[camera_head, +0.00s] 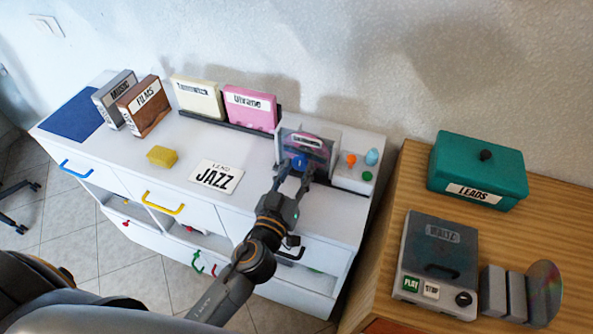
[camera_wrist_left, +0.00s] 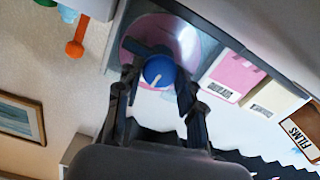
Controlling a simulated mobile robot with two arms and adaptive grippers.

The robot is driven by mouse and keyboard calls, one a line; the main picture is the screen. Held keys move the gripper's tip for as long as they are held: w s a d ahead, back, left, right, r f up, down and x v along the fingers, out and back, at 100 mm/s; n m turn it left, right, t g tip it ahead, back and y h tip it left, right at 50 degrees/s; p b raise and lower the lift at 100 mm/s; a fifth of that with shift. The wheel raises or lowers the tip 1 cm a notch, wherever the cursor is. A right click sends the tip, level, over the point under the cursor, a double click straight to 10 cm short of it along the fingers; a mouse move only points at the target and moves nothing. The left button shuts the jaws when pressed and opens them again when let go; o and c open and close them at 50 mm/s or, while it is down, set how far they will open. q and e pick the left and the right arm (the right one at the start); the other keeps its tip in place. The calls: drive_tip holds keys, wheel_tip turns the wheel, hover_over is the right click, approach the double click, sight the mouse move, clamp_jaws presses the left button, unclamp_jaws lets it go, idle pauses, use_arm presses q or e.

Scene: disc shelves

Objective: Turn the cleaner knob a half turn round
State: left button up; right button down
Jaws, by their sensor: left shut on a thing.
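The cleaner knob (camera_head: 299,162) is a round blue knob on the front of a grey cleaner unit (camera_head: 283,133) at the right end of the white cabinet. A pinkish disc shows behind the knob. In the left wrist view the blue knob (camera_wrist_left: 158,70) faces me, and its white pointer line is tilted, running down and left from near the centre. My left gripper (camera_head: 294,176) is shut on the knob, with one finger on each side, and it also shows in the left wrist view (camera_wrist_left: 159,82). My right gripper is not in view.
A white block (camera_head: 351,182) with an orange knob and a green button stands right of the cleaner. Pink (camera_head: 249,107) and cream (camera_head: 197,98) cases stand to its left. A JAZZ card (camera_head: 216,176) and yellow sponge (camera_head: 162,156) lie on the cabinet top. A wooden table (camera_head: 400,190) is at right.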

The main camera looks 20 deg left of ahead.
use_arm(q)
drive_tip(key=m, duration=0.8)
drive_tip(key=shift+m, duration=0.4)
drive_tip(key=m, duration=0.4)
drive_tip(key=shift+m, duration=0.3)
drive_tip(key=m, duration=0.4)
drive_tip(key=m+p, duration=0.1)
drive_tip(key=m, duration=0.7)
drive_tip(key=shift+m+p, duration=0.3)
drive_tip(key=shift+p, duration=0.1)
drive_tip(key=m+p, duration=0.1)
drive_tip(key=m, duration=0.3)
drive_tip(key=shift+m, duration=0.3)
drive_tip(key=m+p, duration=0.2)
drive_tip(key=m, duration=0.2)
drive_tip(key=shift+f+m, duration=0.1)
drive_tip(key=shift+m, duration=0.2)
